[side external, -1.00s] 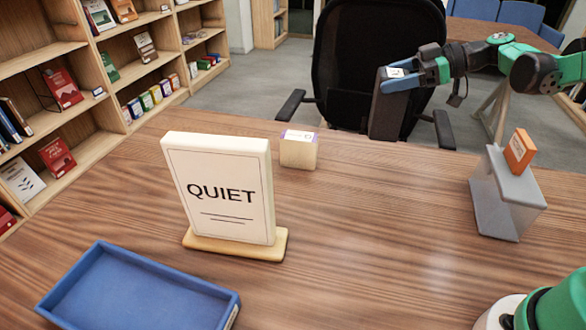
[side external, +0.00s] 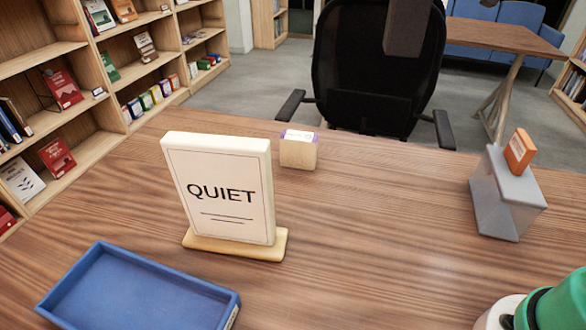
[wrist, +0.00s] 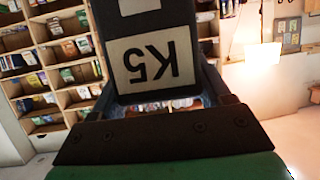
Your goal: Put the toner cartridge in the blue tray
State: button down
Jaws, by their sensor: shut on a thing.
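The toner cartridge (wrist: 148,25) is a dark box with a pale label reading "K5", seen upside down in the wrist view. My gripper (wrist: 152,85) is shut on it, with a finger at each side. In the side external view only the lower end of the cartridge (side external: 405,28) shows at the top edge, high in front of the chair; my gripper is out of that picture. The blue tray (side external: 140,290) lies empty on the table at the front left, far from the cartridge.
A "QUIET" sign (side external: 222,190) stands upright just behind the tray. A small cream box with a purple top edge (side external: 298,152) sits farther back. A grey holder (side external: 505,195) with an orange box (side external: 520,150) stands at the right. The table's middle is clear.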

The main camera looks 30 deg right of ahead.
jog(key=w+a+n+g+y, duration=0.15)
jog(key=a+n+g, duration=0.3)
jog(key=a, duration=2.25)
jog(key=s+a+n+g+y, duration=0.1)
jog(key=s+a+n+g, duration=0.1)
jog(key=s+a, duration=0.6)
jog(key=s+a+n+g+y, duration=0.15)
jog(key=s+a, duration=0.25)
jog(key=a, duration=0.7)
notch_tip(320, 180, down, 24)
jog(key=shift+h, duration=0.4)
jog(key=shift+f, duration=0.25)
grip_release()
jog(key=v, duration=0.7)
jog(key=shift+d+r, duration=0.2)
jog(key=shift+r, duration=0.1)
